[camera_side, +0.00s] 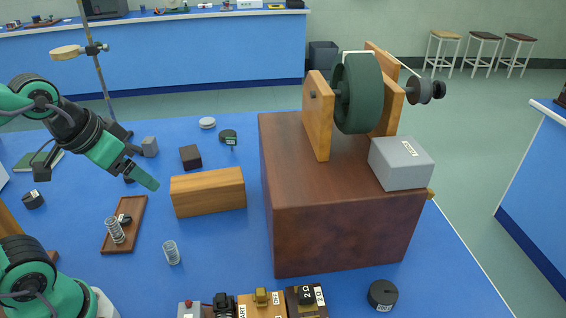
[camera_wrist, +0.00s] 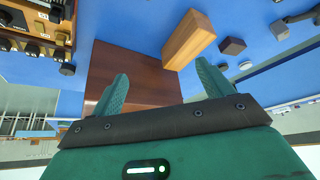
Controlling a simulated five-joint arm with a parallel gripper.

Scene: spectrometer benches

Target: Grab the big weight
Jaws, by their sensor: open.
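A black cylindrical weight (camera_side: 383,294) with a white label stands on the blue bench at the front right, beside the brown box. A smaller-looking black labelled weight (camera_side: 33,199) stands at the far left; I cannot read either label clearly. A dark round thing in the wrist view (camera_wrist: 67,69), near the instrument boxes, looks like the front-right weight. My gripper (camera_side: 141,167) is open and empty, above the left part of the bench, well apart from the front-right weight. Its two green fingers show spread in the wrist view (camera_wrist: 162,76).
A large brown box (camera_side: 335,235) carries a green flywheel (camera_side: 358,93) and a grey box (camera_side: 402,163). A wooden block (camera_side: 208,192), a dark block (camera_side: 190,157), a tray (camera_side: 135,207) and a glass (camera_side: 171,252) stand nearby. Instrument boxes (camera_side: 262,305) line the front.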

